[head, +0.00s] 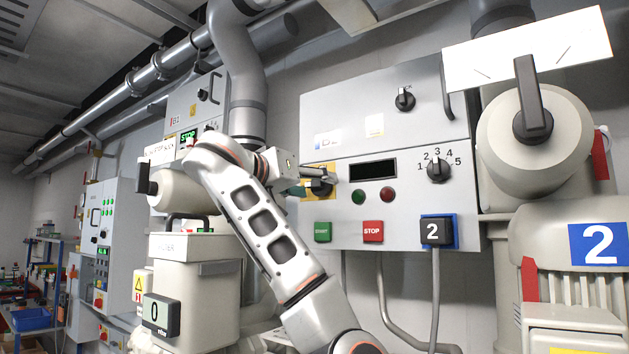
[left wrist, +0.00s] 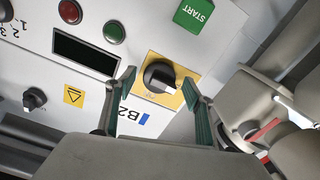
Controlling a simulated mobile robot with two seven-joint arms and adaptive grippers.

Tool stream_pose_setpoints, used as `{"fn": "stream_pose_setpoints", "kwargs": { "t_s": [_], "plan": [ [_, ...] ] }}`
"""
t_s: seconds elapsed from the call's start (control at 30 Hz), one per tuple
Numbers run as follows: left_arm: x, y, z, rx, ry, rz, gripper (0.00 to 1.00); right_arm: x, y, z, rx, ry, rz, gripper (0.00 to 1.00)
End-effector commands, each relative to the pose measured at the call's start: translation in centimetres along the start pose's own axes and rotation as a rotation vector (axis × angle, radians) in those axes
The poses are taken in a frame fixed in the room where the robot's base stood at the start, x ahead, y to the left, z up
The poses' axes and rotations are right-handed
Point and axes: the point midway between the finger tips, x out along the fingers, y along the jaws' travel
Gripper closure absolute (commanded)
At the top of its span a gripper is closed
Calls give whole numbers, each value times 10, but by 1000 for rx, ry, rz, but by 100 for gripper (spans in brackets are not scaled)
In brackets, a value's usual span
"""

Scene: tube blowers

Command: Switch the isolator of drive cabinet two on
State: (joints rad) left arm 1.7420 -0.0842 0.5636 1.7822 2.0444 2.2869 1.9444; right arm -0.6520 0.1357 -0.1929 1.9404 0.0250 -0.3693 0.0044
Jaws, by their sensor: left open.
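My right gripper is not in view.
The same panel has a green START button (head: 323,232), a red STOP button (head: 373,231), a dark display (head: 373,169) and a numbered selector (head: 438,169). A motor (head: 571,245) marked 2 stands at right. A filter housing (head: 195,272) stands at left, near my left arm.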

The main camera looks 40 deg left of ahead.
Motion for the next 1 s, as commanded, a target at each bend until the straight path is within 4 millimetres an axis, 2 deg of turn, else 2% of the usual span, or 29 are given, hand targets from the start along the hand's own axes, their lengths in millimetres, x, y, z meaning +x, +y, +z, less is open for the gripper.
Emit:
{"fn": "stream_pose_setpoints", "kwargs": {
  "t_s": [0.37, 0.5, 0.77, 1.0],
  "plan": [
    [7, 0, 0, -1, 1, 1, 47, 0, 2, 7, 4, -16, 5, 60],
    [6, 0, 0, -1, 1, 1, 83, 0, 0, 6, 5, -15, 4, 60],
    [6, 1, 0, 6, 1, 2, 84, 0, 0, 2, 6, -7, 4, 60],
    [6, 1, 1, 82, 0, 4, 84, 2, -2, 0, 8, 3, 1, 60]
  ]
}}
